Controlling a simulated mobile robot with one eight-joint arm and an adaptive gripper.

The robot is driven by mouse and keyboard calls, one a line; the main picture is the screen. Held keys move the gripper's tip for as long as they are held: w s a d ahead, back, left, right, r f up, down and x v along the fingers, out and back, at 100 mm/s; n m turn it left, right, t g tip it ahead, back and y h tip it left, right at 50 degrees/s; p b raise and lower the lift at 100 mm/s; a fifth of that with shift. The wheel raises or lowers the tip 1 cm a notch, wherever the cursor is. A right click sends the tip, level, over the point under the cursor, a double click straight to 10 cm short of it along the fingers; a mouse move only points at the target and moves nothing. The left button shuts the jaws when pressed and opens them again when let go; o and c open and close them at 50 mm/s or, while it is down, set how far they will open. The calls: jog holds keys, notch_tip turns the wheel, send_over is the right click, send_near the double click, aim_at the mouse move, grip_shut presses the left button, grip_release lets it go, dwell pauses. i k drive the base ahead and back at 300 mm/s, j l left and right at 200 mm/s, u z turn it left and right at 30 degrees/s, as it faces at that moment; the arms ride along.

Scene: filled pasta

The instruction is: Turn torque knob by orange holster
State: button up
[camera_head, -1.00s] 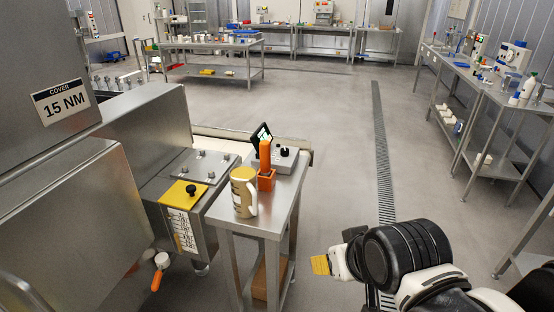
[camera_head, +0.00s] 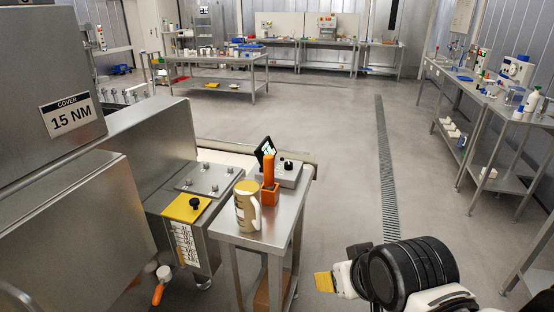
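The orange holster (camera_head: 270,194) stands on the small steel side table, with an orange-handled tool (camera_head: 269,170) upright in it. Behind it is a grey box (camera_head: 291,175) with a black knob (camera_head: 287,165) on top. A dark tilted display (camera_head: 264,150) stands at the box's left. My gripper (camera_head: 323,281) is at the lower right, in front of and to the right of the table, well apart from the knob. Its yellow tip points left. Whether its fingers are open or shut does not show.
A steel machine with a yellow plate (camera_head: 186,208) and black knob adjoins on the left. An orange-handled valve (camera_head: 158,292) juts out below. Open floor (camera_head: 345,190) lies right of the table.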

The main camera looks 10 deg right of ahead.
aim_at(289, 164)
jog(key=i+j+z, duration=0.1)
jog(key=i+j, duration=0.3)
jog(key=i, duration=0.2)
jog(key=i+j, duration=0.4)
jog(key=i, duration=0.15)
jog(key=z, duration=0.05)
